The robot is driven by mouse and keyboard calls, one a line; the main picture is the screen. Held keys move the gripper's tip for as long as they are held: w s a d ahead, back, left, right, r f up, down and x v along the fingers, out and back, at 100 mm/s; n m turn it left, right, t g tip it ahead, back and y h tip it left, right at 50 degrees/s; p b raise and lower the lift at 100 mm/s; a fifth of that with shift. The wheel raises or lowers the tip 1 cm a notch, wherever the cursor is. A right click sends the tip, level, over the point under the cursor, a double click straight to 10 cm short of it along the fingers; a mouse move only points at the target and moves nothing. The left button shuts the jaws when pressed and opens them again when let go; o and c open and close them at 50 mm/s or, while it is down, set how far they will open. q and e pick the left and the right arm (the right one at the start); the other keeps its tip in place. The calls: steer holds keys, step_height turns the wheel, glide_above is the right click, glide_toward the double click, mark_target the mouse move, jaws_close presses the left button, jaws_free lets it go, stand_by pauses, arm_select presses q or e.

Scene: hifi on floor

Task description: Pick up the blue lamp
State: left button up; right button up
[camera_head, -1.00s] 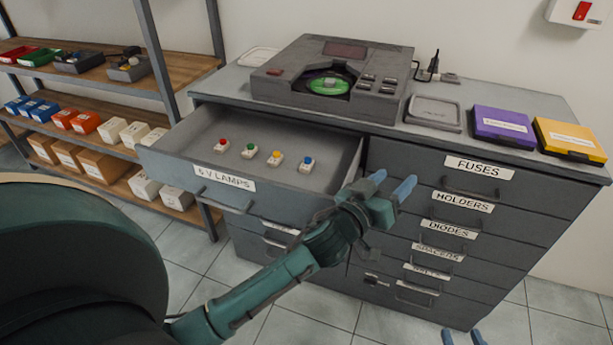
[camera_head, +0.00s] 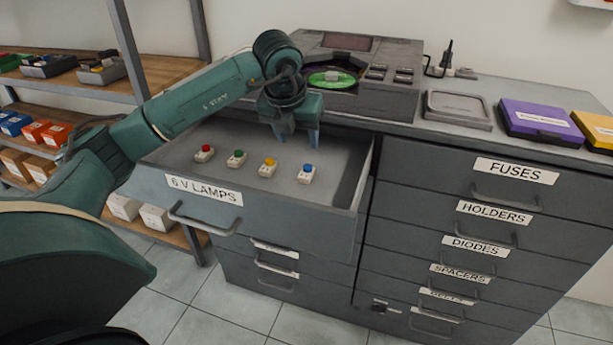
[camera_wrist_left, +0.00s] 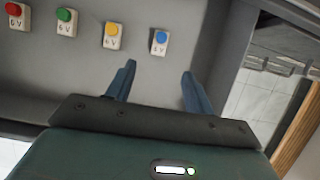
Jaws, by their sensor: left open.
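The blue lamp (camera_head: 306,174) is a small white block with a blue cap, at the right end of a row of lamps in the open "6 V LAMPS" drawer (camera_head: 190,203). In the left wrist view the blue lamp (camera_wrist_left: 159,42) lies beyond the fingertips, roughly in line with the space between them. My left gripper (camera_head: 298,142) is open and empty, pointing down over the back of the drawer, behind the blue lamp and apart from it. It also shows in the left wrist view (camera_wrist_left: 157,72). My right gripper is not in view.
Red (camera_head: 204,153), green (camera_head: 236,159) and yellow (camera_head: 268,168) lamps stand left of the blue one. A grey device (camera_head: 345,70) with a green disc sits on the cabinet behind my gripper. The drawer's right wall (camera_head: 361,175) is near the blue lamp.

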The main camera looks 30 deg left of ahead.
mark_target(306, 172)
arm_select(q)
steer(key=x, duration=1.2)
steer(key=shift+w+f+p, duration=0.15)
steer(key=shift+f+p, duration=0.05)
steer(key=shift+p, duration=0.15)
steer(key=c, duration=1)
